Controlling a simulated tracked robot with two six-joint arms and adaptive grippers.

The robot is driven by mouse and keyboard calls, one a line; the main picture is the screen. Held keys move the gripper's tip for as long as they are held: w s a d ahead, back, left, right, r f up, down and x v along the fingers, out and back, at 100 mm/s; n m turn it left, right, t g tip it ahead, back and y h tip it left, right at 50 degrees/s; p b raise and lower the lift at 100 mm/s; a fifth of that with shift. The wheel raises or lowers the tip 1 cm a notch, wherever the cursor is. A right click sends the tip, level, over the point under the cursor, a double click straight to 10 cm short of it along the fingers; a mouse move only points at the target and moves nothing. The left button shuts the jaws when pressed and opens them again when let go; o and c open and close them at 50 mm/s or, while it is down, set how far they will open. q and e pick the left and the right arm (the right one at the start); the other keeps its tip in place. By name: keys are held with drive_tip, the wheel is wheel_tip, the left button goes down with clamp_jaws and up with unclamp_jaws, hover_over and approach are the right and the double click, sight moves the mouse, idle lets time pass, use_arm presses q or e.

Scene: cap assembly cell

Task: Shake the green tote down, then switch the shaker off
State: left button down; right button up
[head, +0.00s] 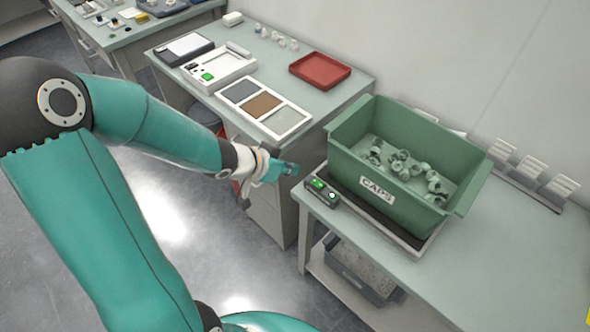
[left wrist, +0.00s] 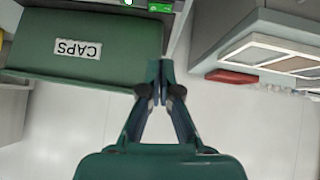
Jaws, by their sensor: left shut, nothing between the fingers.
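A green tote (head: 345,170) labelled CAPS stands upright on a flat shaker plate (head: 421,243) on the right table, with several pale green caps (head: 398,163) lying in its bottom. It also shows in the left wrist view (left wrist: 110,72). A small dark switch box (head: 322,192) with a lit green button and a pale button sits at the plate's left front corner; its green part shows at the top of the left wrist view (left wrist: 150,7). My left gripper (head: 293,169) is shut and empty, just left of the switch box and apart from it. My right gripper is not in view.
The left bench holds a red tray (head: 320,70), a three-part panel tray (head: 290,122) and a white box with a green button (head: 220,70). A grey bin (head: 362,268) sits under the right table. The right table's right side (head: 530,260) is clear.

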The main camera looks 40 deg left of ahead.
use_arm(q)
drive_tip(key=shift+w+d+r, duration=0.1)
drive_tip(key=shift+d+r, duration=0.05)
drive_tip(key=shift+d, duration=0.45)
drive_tip(key=b, duration=0.7)
approach(322, 183)
drive_tip(key=w+f, duration=0.2)
drive_tip(key=w, duration=0.1)
drive_tip(key=w+f, duration=0.1)
drive_tip(key=shift+w+d, duration=0.35)
drive_tip(key=shift+d, duration=0.05)
drive_tip(key=shift+d+f, duration=0.1)
drive_tip(key=shift+f, duration=0.7)
